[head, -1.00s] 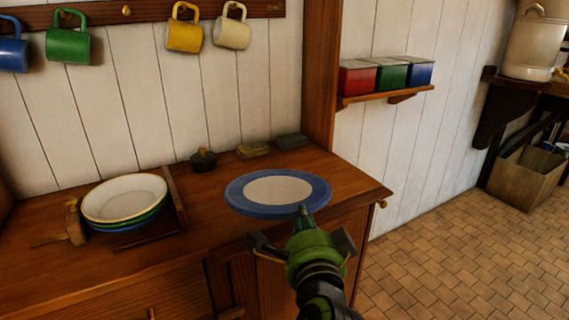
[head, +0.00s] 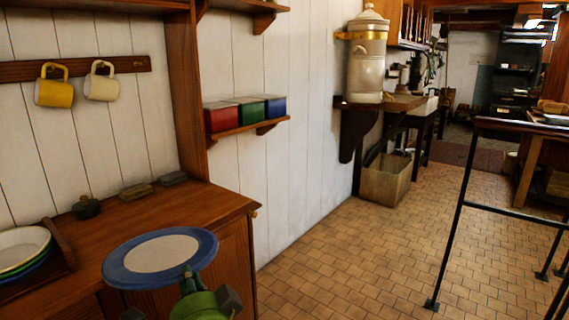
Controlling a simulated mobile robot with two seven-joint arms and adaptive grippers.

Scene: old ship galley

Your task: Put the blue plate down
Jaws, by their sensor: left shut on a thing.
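The blue plate (head: 160,254), with a broad blue rim and a pale centre, is at the lower left of the head view. My left gripper (head: 188,276) is shut on the plate's near rim. The plate looks slightly tilted and overlaps the front edge of the wooden counter (head: 185,208) in the picture. It appears held above the counter, though the exact gap cannot be told. The lower part of the gripper is cut off by the frame. My right gripper is not in view.
A stack of plates (head: 22,245) stands in a wooden rack at the left. Open tiled floor (head: 350,265) lies to the right, with a dark metal rail (head: 456,210) beyond.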

